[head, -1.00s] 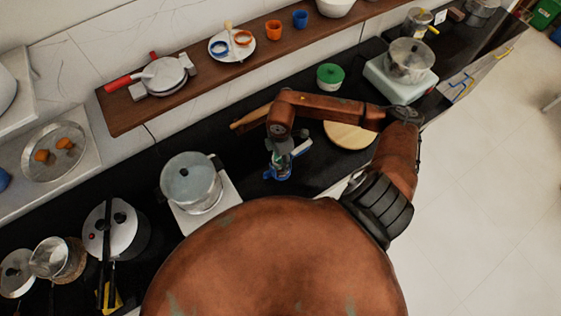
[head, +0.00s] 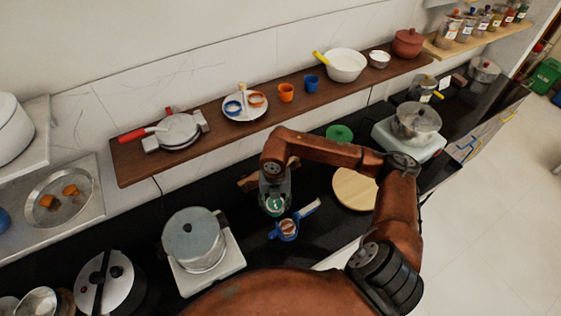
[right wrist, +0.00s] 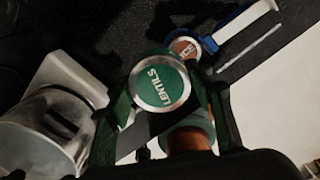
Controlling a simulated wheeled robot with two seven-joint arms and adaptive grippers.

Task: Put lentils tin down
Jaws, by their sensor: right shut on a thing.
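In the head view the tin (head: 275,205) is seen from above, below the end of my right arm, over the dark counter (head: 320,225). I cannot tell whether its base touches the counter. My left gripper is not in view.
A blue item with a handle (head: 287,230) lies close in front of the tin. A pot (head: 193,240) stands on a white burner to the left. A round wooden board (head: 354,188) lies to the right. A wooden shelf (head: 225,138) runs behind.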

